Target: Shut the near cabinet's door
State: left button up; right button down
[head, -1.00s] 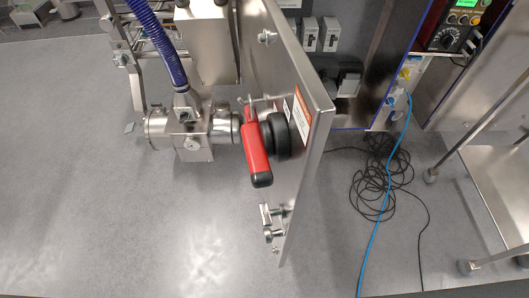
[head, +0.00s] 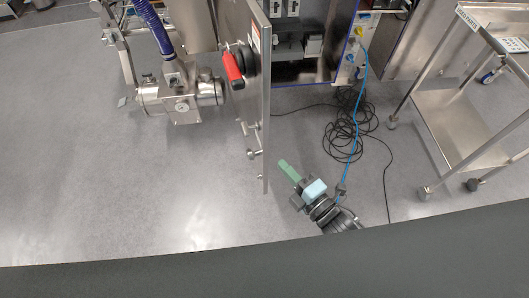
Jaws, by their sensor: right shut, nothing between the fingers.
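The near cabinet's metal door (head: 257,110) stands wide open, seen almost edge-on, left of the cabinet opening. Its red handle (head: 233,70) is on the left-hand face, with a latch fitting lower down. The cabinet (head: 316,72) is open behind it, with switchgear showing inside. My right gripper (head: 285,166) has green fingers and points up and left. It is shut and empty, just right of the door's lower end, with a small gap seen between them. My left gripper is out of view.
A tangle of black cable (head: 345,140) and a blue cable (head: 359,100) lie on the floor right of my gripper. A metal cart (head: 455,122) stands at the right. Steel pipework (head: 182,104) stands left of the door. Floor at lower left is clear.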

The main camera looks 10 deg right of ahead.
aim_at(262, 141)
jog(key=x, duration=1)
jog(key=shift+w+a+r, duration=0.1)
jog(key=shift+w, duration=0.05)
dwell(0.3)
